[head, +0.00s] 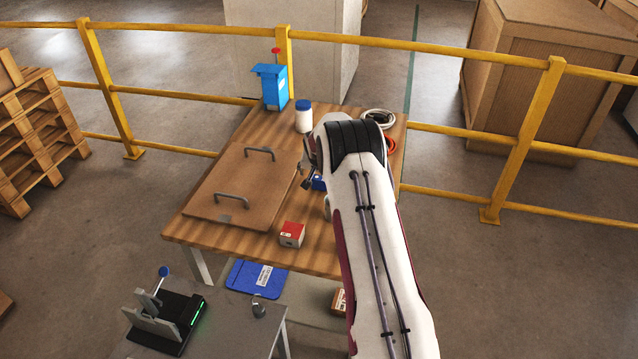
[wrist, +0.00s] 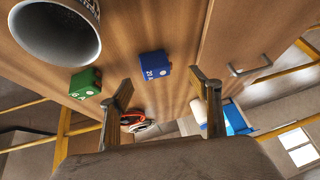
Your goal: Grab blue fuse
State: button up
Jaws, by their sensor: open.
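The blue fuse (wrist: 154,65) is a small blue block with white markings. It sits on the wooden table in the wrist view, ahead of and between my fingertips. In the head view it is partly hidden behind my arm, with a blue part (head: 318,183) showing. My gripper (wrist: 160,79) is open, its two dark fingers spread on either side of the line to the fuse, with nothing between them. In the head view only a dark part of my gripper (head: 306,177) shows beside the arm.
A green block (wrist: 85,83) and a round hollow container (wrist: 55,35) are left of the fuse in the wrist view. A brown board with handles (head: 240,190), a red box (head: 292,234), a white jar (head: 304,118) and a cable coil (head: 378,119) are on the table (head: 190,231).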

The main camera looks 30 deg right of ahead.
aim_at(319, 182)
jog(key=shift+s+x, duration=0.2)
jog(key=shift+x, duration=2.45)
jog(key=shift+d, duration=0.15)
jog(key=c, duration=1.2)
